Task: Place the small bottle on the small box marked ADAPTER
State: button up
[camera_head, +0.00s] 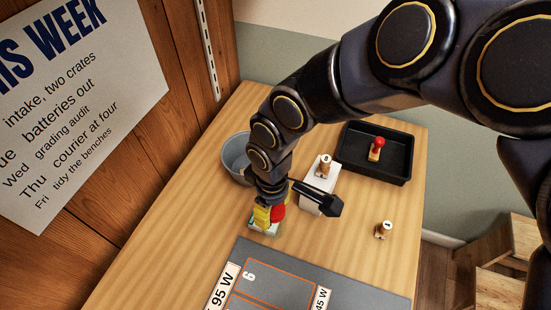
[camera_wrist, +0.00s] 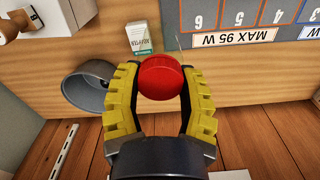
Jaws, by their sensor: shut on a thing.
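My gripper (camera_head: 268,214) has yellow fingers and is shut on the small bottle (camera_head: 279,213). In the wrist view the bottle (camera_wrist: 160,76) shows as a round red top between the two yellow fingertips (camera_wrist: 160,85); the rest of it is hidden. The small box marked ADAPTER (camera_wrist: 143,38), white with a green edge, lies on the table just beyond and left of the bottle in the wrist view. In the head view the box (camera_head: 262,230) shows just below the fingers, partly covered by them. I cannot tell whether bottle and box touch.
A grey bowl (camera_head: 234,160) stands close behind my gripper. A white block (camera_head: 309,197) bearing a stamp (camera_head: 324,164) is to the right. A black tray (camera_head: 403,168) holds a red-knobbed item (camera_head: 376,148). Another stamp (camera_head: 383,230) stands at right. A grey numbered mat (camera_head: 330,294) lies in front.

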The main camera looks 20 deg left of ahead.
jog(key=shift+w+a+f, duration=0.75)
jog(key=shift+w+f, duration=0.1)
jog(key=shift+f, duration=0.8)
jog(key=shift+w+a+f, duration=0.8)
jog(key=shift+f, duration=0.8)
jog(key=shift+w+a+f, duration=0.75)
jog(key=shift+w+f, duration=0.1)
jog(key=shift+f, duration=0.8)
jog(key=o, duration=1)
jog(key=shift+f, duration=0.15)
jog(key=shift+o, duration=0.2)
